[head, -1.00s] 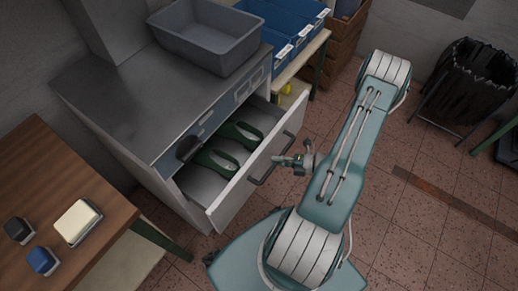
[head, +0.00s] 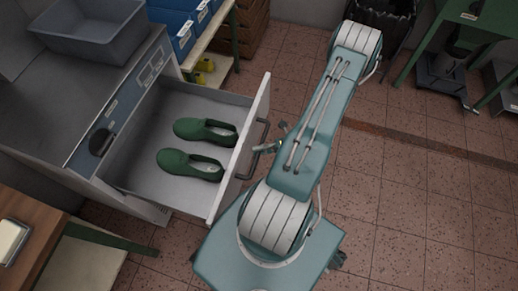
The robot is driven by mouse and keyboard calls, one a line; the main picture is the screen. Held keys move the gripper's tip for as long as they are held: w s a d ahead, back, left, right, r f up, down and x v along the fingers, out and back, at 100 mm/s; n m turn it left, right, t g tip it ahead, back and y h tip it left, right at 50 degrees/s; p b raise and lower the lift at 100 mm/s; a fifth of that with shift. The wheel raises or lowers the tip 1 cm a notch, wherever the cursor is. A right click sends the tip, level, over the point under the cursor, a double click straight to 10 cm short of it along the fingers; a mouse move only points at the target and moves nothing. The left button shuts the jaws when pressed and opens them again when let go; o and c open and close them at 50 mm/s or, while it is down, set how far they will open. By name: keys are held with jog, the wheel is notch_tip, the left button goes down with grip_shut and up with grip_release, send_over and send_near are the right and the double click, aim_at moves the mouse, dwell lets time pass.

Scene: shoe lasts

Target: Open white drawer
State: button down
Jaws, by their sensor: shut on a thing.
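The white drawer (head: 236,172) is pulled well out of the grey-topped cabinet (head: 60,110). Two green shoe lasts (head: 190,165) lie apart inside it. The drawer's dark bar handle (head: 256,150) is on the outer side of its front panel. My gripper (head: 268,147) is at the handle, shut on it; my arm partly hides the gripper and the fingers look small here.
A grey bin (head: 92,35) sits on the cabinet top. Blue bins (head: 182,30) stand on a shelf behind. A wooden table (head: 25,240) is at the lower left. The tiled floor (head: 400,200) to the right is clear.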

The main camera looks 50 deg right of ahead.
jog(key=shift+s+d+f, duration=0.1)
jog(key=shift+s+f, duration=0.05)
jog(key=shift+s, duration=0.25)
jog(key=c, duration=0.6)
grip_release()
jog(key=shift+d, duration=0.1)
jog(key=v, duration=1.2)
jog(key=shift+w, duration=0.1)
